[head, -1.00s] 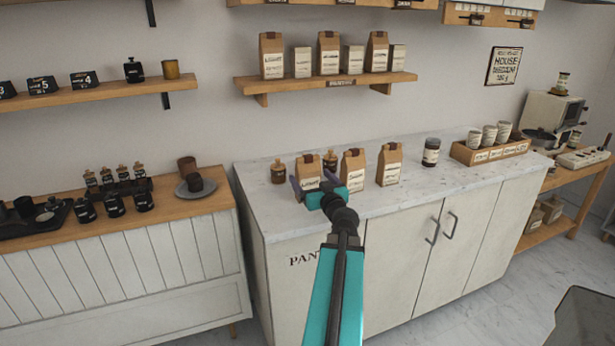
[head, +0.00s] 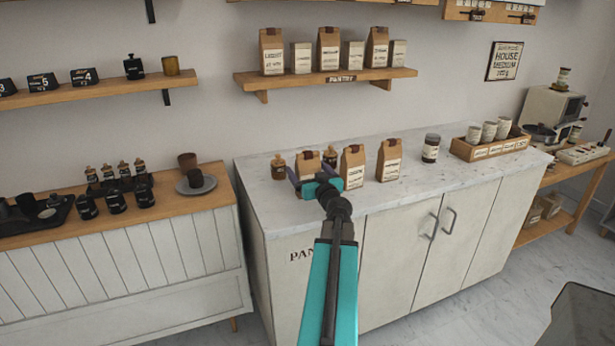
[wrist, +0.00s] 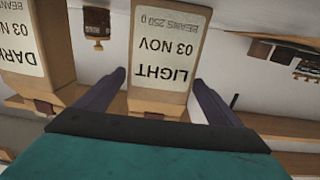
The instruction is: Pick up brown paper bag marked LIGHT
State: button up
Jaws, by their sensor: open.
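The brown paper bag marked LIGHT (wrist: 165,60) stands between my gripper's two fingers in the wrist view, its label upside down there. In the head view the leftmost counter bag (head: 308,158) is at my gripper (head: 309,180), which partly covers it. My gripper is open, with one dark finger on each side of the bag in the wrist view (wrist: 160,82). I cannot tell whether the fingers touch it. A similar bag marked DARK (wrist: 38,50) stands close beside it, left in the wrist view.
Two more brown bags stand to the right, one near (head: 353,168) and one farther (head: 389,161). Small brown bottles (head: 278,167) stand behind and left. A dark jar (head: 431,148) and a wooden crate (head: 465,153) are farther right. The counter's front right is clear.

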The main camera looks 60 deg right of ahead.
aim_at(301, 162)
jog(key=shift+p+x, duration=0.95)
jog(key=shift+x, duration=1.25)
jog(key=shift+c, duration=0.5)
jog(key=c, duration=1.3)
jog(key=shift+o, duration=0.2)
jog(key=shift+r+b, duration=0.5)
jog(key=shift+r, duration=1.3)
jog(key=s+a, duration=0.1)
jog(key=a, duration=0.1)
jog(key=s+a+b, duration=0.1)
jog(key=s+a, duration=0.1)
jog(key=s+a+b, duration=0.1)
jog(key=a, duration=0.2)
jog(key=shift+s+r, duration=0.2)
jog(key=shift+s, duration=0.2)
jog(key=shift+d+b, duration=0.1)
jog(key=shift+b, duration=0.5)
jog(key=shift+f+b, duration=0.1)
jog(key=shift+b, duration=0.65)
